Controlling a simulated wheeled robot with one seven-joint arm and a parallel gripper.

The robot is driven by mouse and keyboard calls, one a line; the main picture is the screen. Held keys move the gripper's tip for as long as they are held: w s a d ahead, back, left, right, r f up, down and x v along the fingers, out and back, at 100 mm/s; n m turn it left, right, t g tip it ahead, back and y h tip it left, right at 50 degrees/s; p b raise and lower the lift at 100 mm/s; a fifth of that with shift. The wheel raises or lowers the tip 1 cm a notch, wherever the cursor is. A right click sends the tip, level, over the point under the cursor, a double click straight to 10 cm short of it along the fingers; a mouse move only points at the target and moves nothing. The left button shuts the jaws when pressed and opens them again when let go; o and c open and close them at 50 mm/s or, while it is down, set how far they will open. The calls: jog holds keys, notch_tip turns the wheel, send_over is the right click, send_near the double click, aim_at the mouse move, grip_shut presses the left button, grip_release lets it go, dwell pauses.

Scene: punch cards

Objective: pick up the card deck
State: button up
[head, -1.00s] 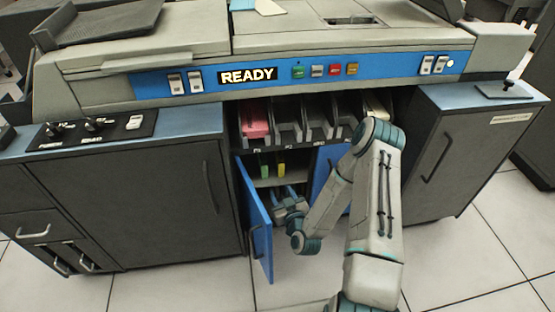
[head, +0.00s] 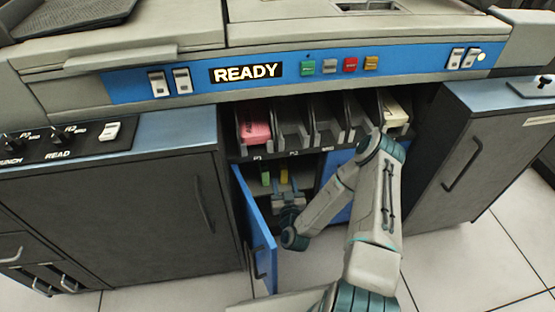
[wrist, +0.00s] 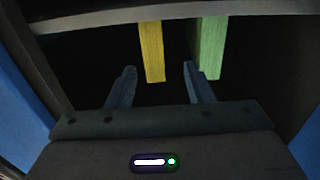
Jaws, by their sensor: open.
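Two narrow card decks stand in the dark cabinet bay below the machine: a green one (head: 265,176) and a yellow one (head: 284,176). I cannot tell which is the task's deck. My gripper (head: 288,190) is open and empty, just in front of and below the yellow deck. In the wrist view the yellow deck (wrist: 152,52) lies ahead between the lines of my two fingers (wrist: 159,72), closer to the left one. The green deck (wrist: 213,48) is beyond and right of the right finger. Neither deck is visibly touched.
A blue door (head: 256,235) hangs open left of my gripper; another blue door (head: 340,180) is behind my arm. A shelf edge (wrist: 100,17) crosses the wrist view. Above are sorter pockets with a pink deck (head: 254,131) and a cream deck (head: 396,112).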

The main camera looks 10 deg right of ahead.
aim_at(282, 164)
jog(key=w, duration=0.3)
jog(key=shift+d+f+b, duration=0.1)
jog(key=shift+d+b, duration=0.2)
jog(key=shift+d, duration=0.1)
jog(key=shift+w+d+r+b, duration=0.15)
jog(key=shift+w+b, duration=0.25)
jog(key=shift+w, duration=0.6)
jog(key=shift+w+r+b, duration=0.15)
jog(key=shift+w+b, duration=0.2)
jog(key=shift+w, duration=0.65)
jog(key=shift+w+d+r+b, duration=0.15)
jog(key=shift+w+b, duration=0.25)
jog(key=shift+w, duration=0.6)
jog(key=shift+a, duration=0.15)
grip_shut()
